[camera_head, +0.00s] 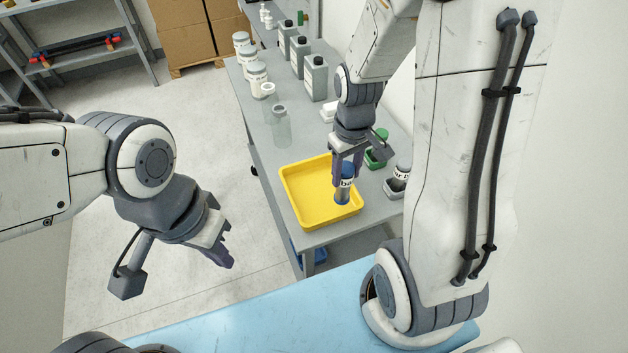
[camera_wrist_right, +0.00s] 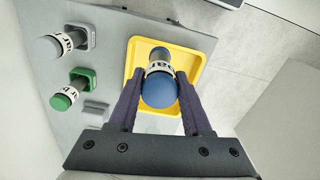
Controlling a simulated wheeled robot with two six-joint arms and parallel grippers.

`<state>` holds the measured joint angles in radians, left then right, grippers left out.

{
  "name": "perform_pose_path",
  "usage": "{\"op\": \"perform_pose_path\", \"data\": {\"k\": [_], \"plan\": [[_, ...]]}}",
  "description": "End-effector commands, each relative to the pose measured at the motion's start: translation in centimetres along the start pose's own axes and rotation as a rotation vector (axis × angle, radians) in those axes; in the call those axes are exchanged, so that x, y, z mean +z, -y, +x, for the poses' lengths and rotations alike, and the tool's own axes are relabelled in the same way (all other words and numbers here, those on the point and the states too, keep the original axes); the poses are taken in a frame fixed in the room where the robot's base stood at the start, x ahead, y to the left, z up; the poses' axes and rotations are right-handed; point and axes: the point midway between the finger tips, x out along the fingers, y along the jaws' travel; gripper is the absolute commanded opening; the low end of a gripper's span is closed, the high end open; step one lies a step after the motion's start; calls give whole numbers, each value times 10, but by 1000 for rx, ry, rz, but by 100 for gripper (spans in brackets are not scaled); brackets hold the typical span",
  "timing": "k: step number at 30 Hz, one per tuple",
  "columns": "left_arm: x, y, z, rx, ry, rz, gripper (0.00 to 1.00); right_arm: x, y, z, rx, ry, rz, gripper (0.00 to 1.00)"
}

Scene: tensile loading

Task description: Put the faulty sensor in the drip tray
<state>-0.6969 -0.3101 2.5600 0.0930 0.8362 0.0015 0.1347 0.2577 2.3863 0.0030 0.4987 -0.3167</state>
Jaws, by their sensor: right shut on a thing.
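A blue-ended sensor (camera_head: 343,197) with a white lettered band is between the fingers of my right gripper (camera_head: 347,176). The right gripper is shut on it, and it is roughly upright. In the right wrist view the sensor's round blue end (camera_wrist_right: 159,90) faces the camera between the two fingers. The yellow drip tray (camera_head: 296,205) lies on the grey bench, and the sensor is over its right part. Whether it touches the tray floor is unclear. The tray also shows in the right wrist view (camera_wrist_right: 203,42). My left gripper (camera_head: 225,257) hangs over the floor, away from the bench; its finger gap is unclear.
A green sensor (camera_wrist_right: 68,95) and a grey sensor (camera_wrist_right: 62,43) stand in holders beside the tray. Grey bottles (camera_head: 316,78), white jars (camera_head: 257,78) and a clear vessel (camera_head: 281,127) stand further back. A light-blue surface (camera_head: 250,315) is in front.

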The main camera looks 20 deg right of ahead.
Motion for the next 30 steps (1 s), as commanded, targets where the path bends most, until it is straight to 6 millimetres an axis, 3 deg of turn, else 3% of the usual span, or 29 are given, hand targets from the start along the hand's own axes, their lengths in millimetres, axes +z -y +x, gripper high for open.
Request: {"op": "perform_pose_path", "data": {"k": [6, 12, 17, 24, 30], "plan": [[-1, -1, -15, 0, 0, -1, 0, -42, 28, 28, -1, 4, -5, 0], [-1, -2, -20, 0, 0, -1, 0, -64, 40, 44, 0, 1, 0, 0], [-1, -2, -24, 0, 0, -1, 0, -68, 42, 54, 0, 3, 0, 0], [-2, -2, -33, 0, 0, -1, 0, -67, 42, 84, 0, 2, 1, 0], [-2, -2, -32, 0, 0, -1, 0, -68, 42, 88, 0, -1, 1, 0]]}}
